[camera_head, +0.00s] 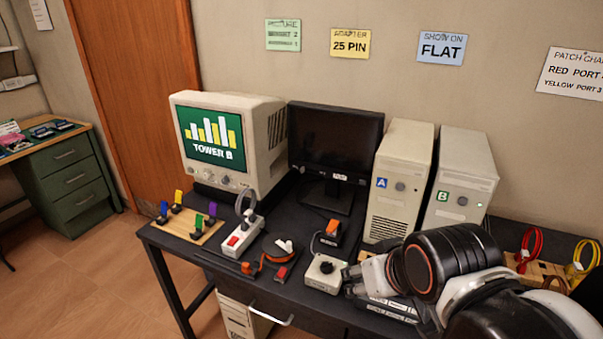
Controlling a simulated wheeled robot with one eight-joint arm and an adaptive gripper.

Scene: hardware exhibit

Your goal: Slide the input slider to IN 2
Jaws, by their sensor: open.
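No slider marked IN 2 can be made out in the head view. A beige switch box with a black knob (325,270) sits near the front edge of the black desk (290,310). A low unit with small, unreadable labels (398,309) lies to its right, partly hidden under my arm. My gripper (362,278) is open, low over the desk just right of the knob box. My arm hides much of the desk's right part. I cannot tell whether the gripper touches anything.
A CRT monitor (215,140) shows TOWER B. A dark flat monitor (335,140) and towers A (400,170) and B (465,170) stand behind. A power strip (240,238), a board of coloured levers (188,226) and small connectors clutter the left. Red and yellow cables (583,255) are at right.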

